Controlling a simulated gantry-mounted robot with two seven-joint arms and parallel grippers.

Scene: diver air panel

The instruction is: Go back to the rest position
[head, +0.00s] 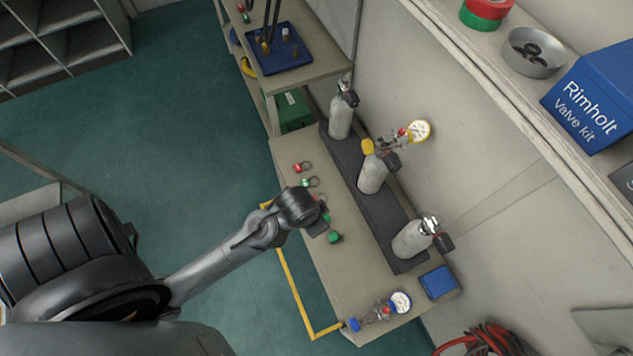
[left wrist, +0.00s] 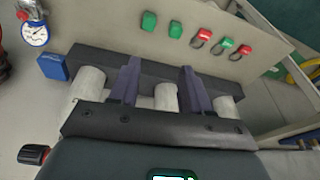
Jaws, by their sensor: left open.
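My left arm reaches in from the left in the head view. Its gripper (head: 320,228) hangs over the bench (head: 356,268), near the row of red and green tags, and partly hides some of them. In the left wrist view the left gripper (left wrist: 159,64) has its two dark fingers spread apart with nothing between them that I can see held. Grey cylinders show behind the fingers in that view, including a middle one (left wrist: 165,97). My right gripper is in neither view.
Three grey cylinders, one in the middle (head: 372,176), stand in a dark rack (head: 408,263) along the wall. The middle one carries a gauge (head: 419,131). A second gauge assembly (head: 378,312) and a blue box (head: 438,282) lie at the bench's near end. Green floor is open left.

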